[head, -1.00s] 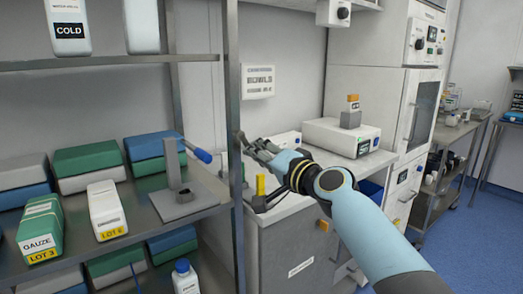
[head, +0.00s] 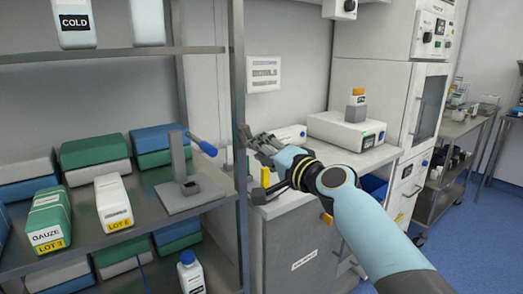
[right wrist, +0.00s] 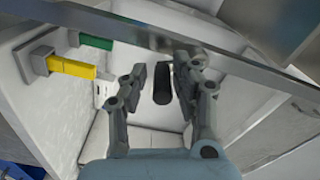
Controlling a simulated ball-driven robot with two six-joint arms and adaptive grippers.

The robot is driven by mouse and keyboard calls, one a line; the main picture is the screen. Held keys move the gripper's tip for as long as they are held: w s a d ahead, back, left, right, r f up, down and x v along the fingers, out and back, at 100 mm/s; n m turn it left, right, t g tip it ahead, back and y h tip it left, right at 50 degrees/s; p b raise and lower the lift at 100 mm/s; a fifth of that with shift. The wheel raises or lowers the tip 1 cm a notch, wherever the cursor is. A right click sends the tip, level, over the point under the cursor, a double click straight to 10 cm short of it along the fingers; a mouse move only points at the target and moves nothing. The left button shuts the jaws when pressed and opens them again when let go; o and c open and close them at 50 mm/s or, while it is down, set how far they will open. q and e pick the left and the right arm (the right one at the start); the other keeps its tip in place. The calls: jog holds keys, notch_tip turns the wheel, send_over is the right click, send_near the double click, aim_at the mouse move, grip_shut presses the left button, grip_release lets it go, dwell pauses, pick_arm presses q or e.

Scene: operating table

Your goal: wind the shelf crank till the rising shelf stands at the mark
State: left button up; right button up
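My right gripper (head: 258,146) reaches past the upright shelf post, over the grey cabinet top. In the right wrist view its two fingers (right wrist: 160,85) are apart. A dark cylindrical handle (right wrist: 162,84), likely the crank grip, shows between them, nearer the right finger; I cannot tell whether they touch. A yellow block (right wrist: 72,68) on a grey mount and a green strip (right wrist: 96,42) are at the left. The yellow block also shows in the head view (head: 265,177). I cannot make out which part is the rising shelf. My left gripper is out of view.
The metal rack's post (head: 240,110) stands close to my right gripper. A grey stand with a blue-handled lever (head: 204,147) sits on the rack beside boxes. A white device (head: 345,130) stands on the counter behind my arm.

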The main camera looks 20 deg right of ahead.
jog(key=shift+o, duration=0.8)
jog(key=v, duration=1.2)
jog(key=shift+r, duration=0.1)
